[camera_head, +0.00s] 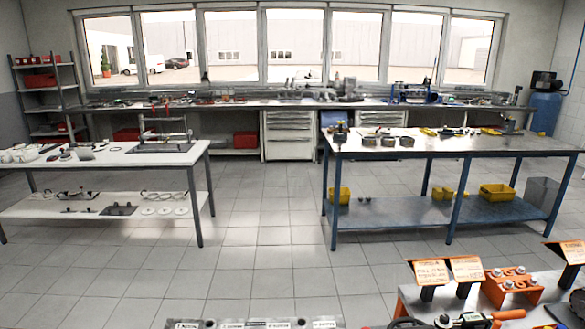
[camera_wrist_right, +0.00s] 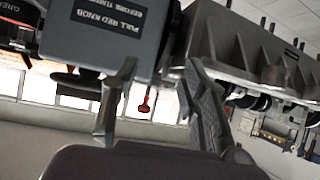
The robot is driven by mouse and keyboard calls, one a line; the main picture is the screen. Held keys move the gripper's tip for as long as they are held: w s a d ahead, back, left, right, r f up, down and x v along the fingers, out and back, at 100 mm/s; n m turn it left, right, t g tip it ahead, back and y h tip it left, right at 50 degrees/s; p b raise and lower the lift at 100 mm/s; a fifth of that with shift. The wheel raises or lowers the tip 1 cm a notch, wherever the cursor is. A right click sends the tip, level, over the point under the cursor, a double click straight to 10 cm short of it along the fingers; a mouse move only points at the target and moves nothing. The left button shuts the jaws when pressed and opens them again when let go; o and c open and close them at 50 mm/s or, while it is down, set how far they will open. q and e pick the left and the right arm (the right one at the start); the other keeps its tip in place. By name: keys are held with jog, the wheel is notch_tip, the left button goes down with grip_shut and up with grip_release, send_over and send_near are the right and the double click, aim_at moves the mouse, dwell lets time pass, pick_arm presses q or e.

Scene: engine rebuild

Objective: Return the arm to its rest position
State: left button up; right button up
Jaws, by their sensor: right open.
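My right gripper (camera_wrist_right: 160,75) shows in the right wrist view with its two fingers spread apart and nothing between them. A grey block (camera_wrist_right: 100,35) with a label reading "PULL RED KNOB" is behind the left finger. A ribbed grey metal part (camera_wrist_right: 235,40) is behind the right finger. I cannot tell whether the fingers touch either one. A red knob (camera_wrist_right: 146,103) shows between the fingers, farther off. Neither of my grippers shows in the head view, and my left gripper is in no view.
A white table (camera_head: 110,157) stands at left and a blue-legged table (camera_head: 460,147) at right, both with parts on them. A long workbench (camera_head: 235,104) runs under the windows. Orange signs (camera_head: 431,271) stand at the near right. The tiled floor (camera_head: 262,205) between the tables is clear.

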jog(key=s+f+g+h, duration=0.25)
jog(key=s+g, duration=0.55)
jog(key=s, duration=0.9)
notch_tip(320, 180, down, 27)
jog(key=s+g, duration=0.1)
jog(key=s+d+f+g, duration=0.1)
jog(key=s+d+f, duration=0.1)
jog(key=s+f, duration=1.3)
jog(key=shift+s+d+f+g, duration=0.25)
jog(key=shift+s+g, duration=0.05)
jog(key=shift+s, duration=0.5)
